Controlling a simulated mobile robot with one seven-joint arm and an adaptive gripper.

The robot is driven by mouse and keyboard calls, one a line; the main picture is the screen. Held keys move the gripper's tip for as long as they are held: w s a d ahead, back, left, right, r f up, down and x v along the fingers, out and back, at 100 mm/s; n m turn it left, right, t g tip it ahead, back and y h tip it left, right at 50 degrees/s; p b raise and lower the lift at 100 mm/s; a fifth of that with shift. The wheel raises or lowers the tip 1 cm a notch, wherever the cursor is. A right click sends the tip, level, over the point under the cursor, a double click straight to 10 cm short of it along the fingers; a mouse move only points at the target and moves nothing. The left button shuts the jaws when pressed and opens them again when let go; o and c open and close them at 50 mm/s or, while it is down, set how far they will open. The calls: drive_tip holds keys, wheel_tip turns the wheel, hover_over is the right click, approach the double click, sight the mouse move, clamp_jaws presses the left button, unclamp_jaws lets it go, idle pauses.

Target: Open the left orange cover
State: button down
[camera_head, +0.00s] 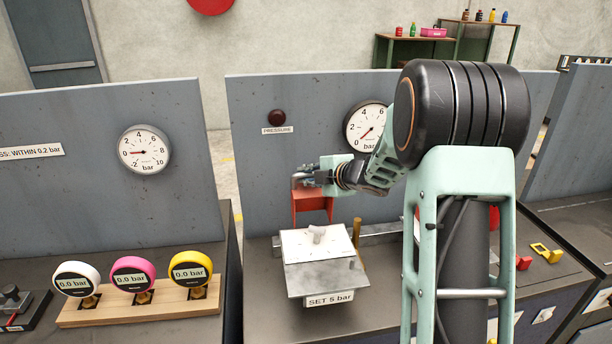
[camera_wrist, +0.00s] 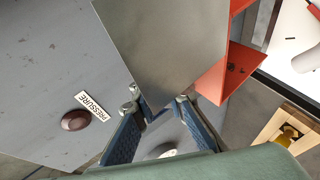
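The left orange cover (camera_head: 313,205) is a red-orange, box-like part at the foot of the grey panel, behind the metal block. In the wrist view its orange side (camera_wrist: 232,72) shows at the upper right, beside a plain grey plate (camera_wrist: 165,45). I cannot tell whether this plate belongs to the cover. My gripper (camera_head: 303,180) is at the upper edge of the cover in the head view. In the wrist view its blue fingers (camera_wrist: 156,100) are apart, with the plate's lower corner between or just beyond the tips. Contact is unclear. A second red-orange part (camera_head: 493,217) is mostly hidden behind my arm.
A metal block (camera_head: 320,262) labelled "SET 5 bar" stands in front of the cover. A dark red lamp (camera_head: 277,118) and a gauge (camera_head: 367,127) are on the panel above. A wooden rack (camera_head: 140,309) holds three coloured gauges at the left. Yellow and red pieces (camera_head: 546,253) lie right.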

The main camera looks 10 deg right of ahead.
drive_tip(key=c, duration=2.2)
unclamp_jaws()
drive_tip(key=shift+r, duration=0.15)
drive_tip(key=v, duration=1.2)
